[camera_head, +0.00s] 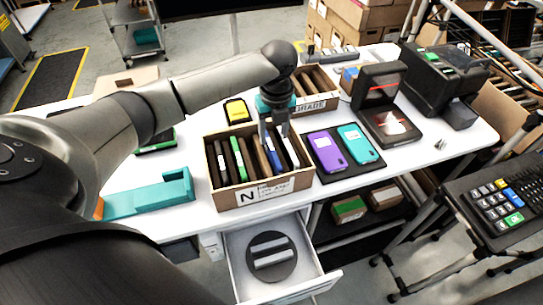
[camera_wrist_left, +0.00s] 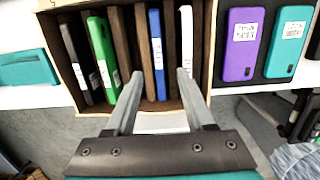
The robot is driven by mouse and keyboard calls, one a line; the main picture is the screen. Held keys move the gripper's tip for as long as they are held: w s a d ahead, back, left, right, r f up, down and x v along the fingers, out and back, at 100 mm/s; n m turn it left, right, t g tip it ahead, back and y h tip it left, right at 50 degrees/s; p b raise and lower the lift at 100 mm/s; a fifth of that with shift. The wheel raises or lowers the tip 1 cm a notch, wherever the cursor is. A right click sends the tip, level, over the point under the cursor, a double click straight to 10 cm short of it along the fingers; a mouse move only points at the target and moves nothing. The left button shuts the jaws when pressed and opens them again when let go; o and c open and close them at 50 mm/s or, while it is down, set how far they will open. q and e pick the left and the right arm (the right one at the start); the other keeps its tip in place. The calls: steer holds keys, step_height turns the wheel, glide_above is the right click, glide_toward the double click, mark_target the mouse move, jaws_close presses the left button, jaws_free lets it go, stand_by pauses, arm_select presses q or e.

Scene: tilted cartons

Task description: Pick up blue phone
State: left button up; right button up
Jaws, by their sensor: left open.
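The blue phone (camera_wrist_left: 156,52) stands on edge in a slot of a divided cardboard carton (camera_head: 264,191), between brown dividers, with a white label on it. It shows as a thin blue strip in the head view (camera_head: 272,156), partly hidden by the gripper. My left gripper (camera_head: 273,140) is over the carton, pointing down. In the left wrist view its fingers (camera_wrist_left: 160,76) are apart, with the blue phone between their lines and nothing visibly held. How far the tips are from the phone is hard to tell. My right gripper is not seen.
The carton also holds a green phone (camera_wrist_left: 102,55), a white phone (camera_wrist_left: 187,42) and a dark phone (camera_wrist_left: 78,60). A purple phone (camera_head: 327,151) and a teal phone (camera_head: 357,145) lie on a dark mat to the right. An open drawer (camera_head: 240,270) is below.

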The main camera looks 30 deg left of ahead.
mark_target(271, 148)
arm_select(q)
steer(key=shift+w+a+f+b, duration=0.1)
steer(key=shift+a+f+b, duration=0.1)
steer(key=shift+f, duration=1.3)
steer(key=shift+w+a+f+b, duration=0.1)
steer(key=shift+a+f+b, duration=0.1)
steer(key=shift+f, duration=1.25)
jaws_close()
steer(key=shift+r, duration=0.1)
